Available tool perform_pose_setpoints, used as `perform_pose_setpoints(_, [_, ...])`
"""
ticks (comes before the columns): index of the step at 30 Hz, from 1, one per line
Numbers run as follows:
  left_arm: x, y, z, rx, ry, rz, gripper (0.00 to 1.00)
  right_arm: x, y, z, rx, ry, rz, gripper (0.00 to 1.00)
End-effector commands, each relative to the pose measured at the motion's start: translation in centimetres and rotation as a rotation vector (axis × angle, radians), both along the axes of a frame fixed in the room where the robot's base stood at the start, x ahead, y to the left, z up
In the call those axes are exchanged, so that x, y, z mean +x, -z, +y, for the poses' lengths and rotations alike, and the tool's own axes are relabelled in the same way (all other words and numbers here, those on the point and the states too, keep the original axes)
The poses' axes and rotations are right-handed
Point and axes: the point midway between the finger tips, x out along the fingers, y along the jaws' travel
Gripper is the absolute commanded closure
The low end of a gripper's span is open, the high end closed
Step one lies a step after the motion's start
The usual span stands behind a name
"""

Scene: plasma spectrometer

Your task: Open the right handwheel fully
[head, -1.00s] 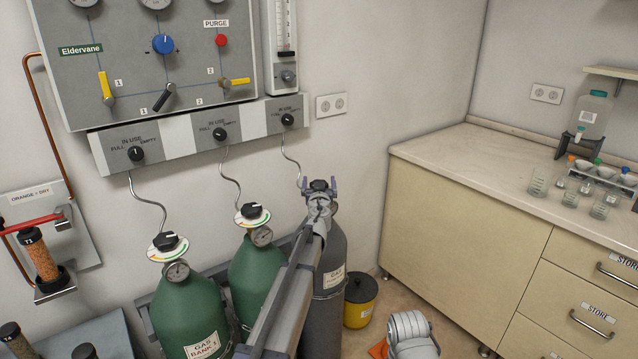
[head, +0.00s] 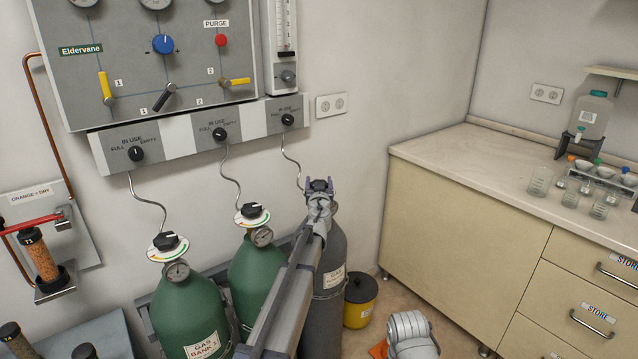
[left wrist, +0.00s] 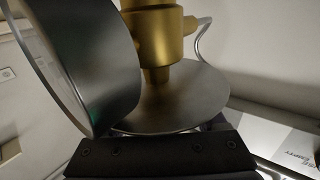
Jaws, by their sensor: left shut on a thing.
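The right handwheel (head: 319,183) is a small dark knob on top of the grey cylinder (head: 336,246), the rightmost of three. My left gripper (head: 320,188) reaches up to it from below and is shut on it, a finger on each side. The fingers and wrist hide most of the handwheel and its plate. In the left wrist view, a brass valve body (left wrist: 155,38), a grey round plate (left wrist: 190,95) and a large dark grey round part (left wrist: 85,60) fill the picture close up.
Two green cylinders (head: 190,315) with black handwheels on dial plates (head: 167,246) stand left of my left arm. A thin pipe (head: 291,165) rises behind the gripper to the wall panel (head: 245,122). A yellow bin (head: 359,302) and a cabinet (head: 462,232) stand at the right.

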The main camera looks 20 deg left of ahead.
Motion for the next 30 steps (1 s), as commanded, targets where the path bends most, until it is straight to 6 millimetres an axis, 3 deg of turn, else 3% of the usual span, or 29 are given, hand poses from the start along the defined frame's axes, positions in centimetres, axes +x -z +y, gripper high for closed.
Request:
perform_pose_setpoints(11, [0.0, 0.0, 0.2, 0.0, -0.15, 0.0, 0.83, 0.0, 0.0, 0.0, 0.0, 0.0, 0.0, 1.0])
perform_pose_setpoints(30, [-0.8, 0.0, 1.6, 0.0, -0.749, 0.0, 0.82, 0.0, 0.0, 0.0, 0.0, 0.0, 0.0, 1.0])
